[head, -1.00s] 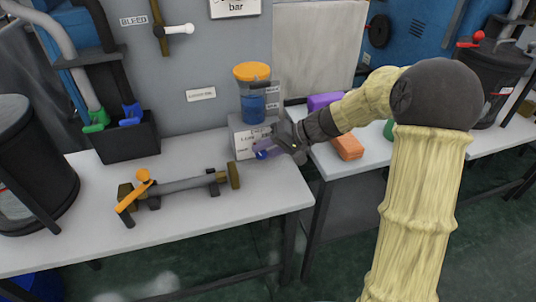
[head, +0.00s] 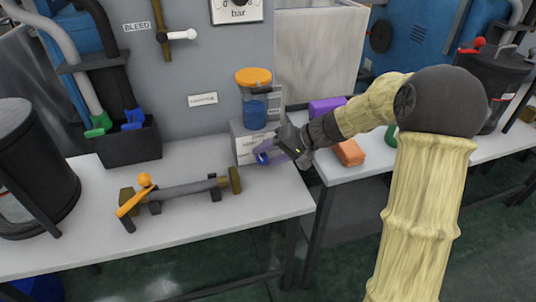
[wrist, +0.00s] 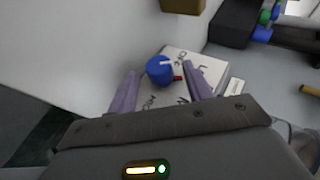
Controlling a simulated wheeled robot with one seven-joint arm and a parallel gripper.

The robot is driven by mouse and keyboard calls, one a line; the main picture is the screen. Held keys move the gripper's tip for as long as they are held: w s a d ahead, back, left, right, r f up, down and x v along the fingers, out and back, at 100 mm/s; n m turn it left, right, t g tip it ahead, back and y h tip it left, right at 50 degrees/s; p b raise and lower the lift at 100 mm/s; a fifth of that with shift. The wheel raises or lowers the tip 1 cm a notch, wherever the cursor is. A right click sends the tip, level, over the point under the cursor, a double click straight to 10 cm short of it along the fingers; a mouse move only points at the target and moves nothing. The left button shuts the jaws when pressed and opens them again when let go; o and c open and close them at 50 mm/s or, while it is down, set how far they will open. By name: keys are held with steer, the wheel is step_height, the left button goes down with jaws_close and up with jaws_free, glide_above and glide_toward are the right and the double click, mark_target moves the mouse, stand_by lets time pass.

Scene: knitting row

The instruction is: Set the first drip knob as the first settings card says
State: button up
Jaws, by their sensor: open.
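A blue knob (wrist: 159,70) with a white pointer mark sits on a white lettered plate (wrist: 187,62). A small red mark shows beside the knob, at its right in the wrist view. In the head view the blue knob (head: 262,158) is partly hidden at the front of the grey box below the orange-capped jar (head: 254,98). My gripper (wrist: 160,78) is open, with its two purple fingers on either side of the knob. I cannot tell whether they touch it. The plate's lettering is too small to read, and I cannot make out a settings card.
An orange block (head: 348,152) and a purple block (head: 326,106) are on the right bench. The left bench's front is clear.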

steer(key=p+v, duration=0.4)
steer(key=v, duration=1.1)
steer(key=shift+d+r, duration=0.2)
steer(key=shift+r, duration=0.1)
steer(key=shift+s+d+r+p, duration=0.15)
steer(key=shift+d+r+p, duration=0.2)
steer(key=shift+d, duration=0.15)
steer(key=shift+f, duration=0.1)
